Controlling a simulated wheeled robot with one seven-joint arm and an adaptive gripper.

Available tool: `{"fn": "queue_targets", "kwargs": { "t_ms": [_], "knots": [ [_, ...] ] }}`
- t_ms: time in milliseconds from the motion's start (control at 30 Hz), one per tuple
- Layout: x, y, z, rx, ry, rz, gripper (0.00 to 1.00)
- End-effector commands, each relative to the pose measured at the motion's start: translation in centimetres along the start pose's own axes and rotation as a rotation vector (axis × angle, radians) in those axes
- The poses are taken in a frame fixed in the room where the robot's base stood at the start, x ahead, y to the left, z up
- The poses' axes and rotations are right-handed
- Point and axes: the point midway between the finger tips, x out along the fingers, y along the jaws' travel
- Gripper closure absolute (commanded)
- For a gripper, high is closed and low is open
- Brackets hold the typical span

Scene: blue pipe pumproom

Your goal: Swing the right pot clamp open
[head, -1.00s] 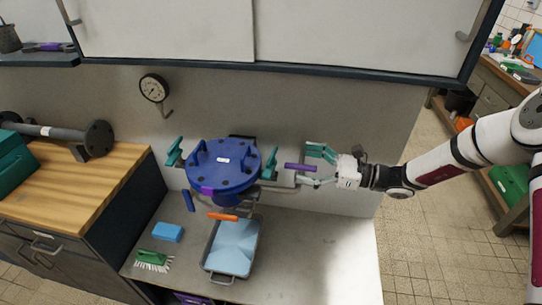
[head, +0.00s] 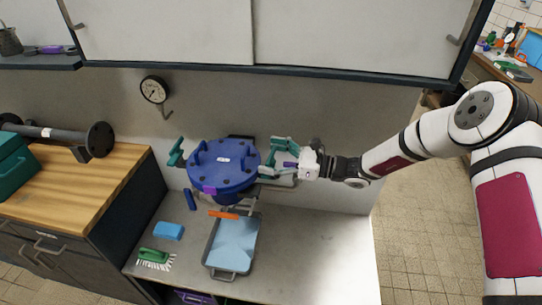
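The blue pot (head: 222,172) with its bolted lid stands against the back wall. The right pot clamp (head: 269,160), teal, stands at the lid's right edge and is partly hidden by my gripper. The left pot clamp (head: 175,152), also teal, is tilted at the lid's left edge. My gripper (head: 275,160) reaches in from the right, its fingers apart above and below, with the tips at the right clamp. I cannot tell whether they touch it. A purple bar (head: 290,164) shows between the fingers, partly hidden.
A grey tray (head: 233,243) with a light blue inside lies below the pot, near an orange bar (head: 223,215). A blue sponge (head: 169,231) and a green brush (head: 154,257) lie left. A gauge (head: 154,89) hangs on the wall. The bench's right part is clear.

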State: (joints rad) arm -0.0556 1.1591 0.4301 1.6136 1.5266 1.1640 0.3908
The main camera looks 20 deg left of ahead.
Motion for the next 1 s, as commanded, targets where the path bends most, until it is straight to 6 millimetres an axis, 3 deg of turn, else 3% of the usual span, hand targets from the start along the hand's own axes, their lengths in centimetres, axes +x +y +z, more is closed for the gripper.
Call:
{"fn": "queue_targets", "kwargs": {
  "t_ms": [33, 133, 167, 1000],
  "knots": [
    [-0.01, 0.01, 0.01, 0.000, 0.000, 0.000, 0.33],
    [-0.01, 0.02, 0.02, 0.000, 0.000, 0.000, 0.55],
    [-0.01, 0.02, 0.02, 0.000, 0.000, 0.000, 0.59],
    [-0.01, -0.03, 0.12, -0.001, -0.001, 0.133, 0.59]
  ]
}}
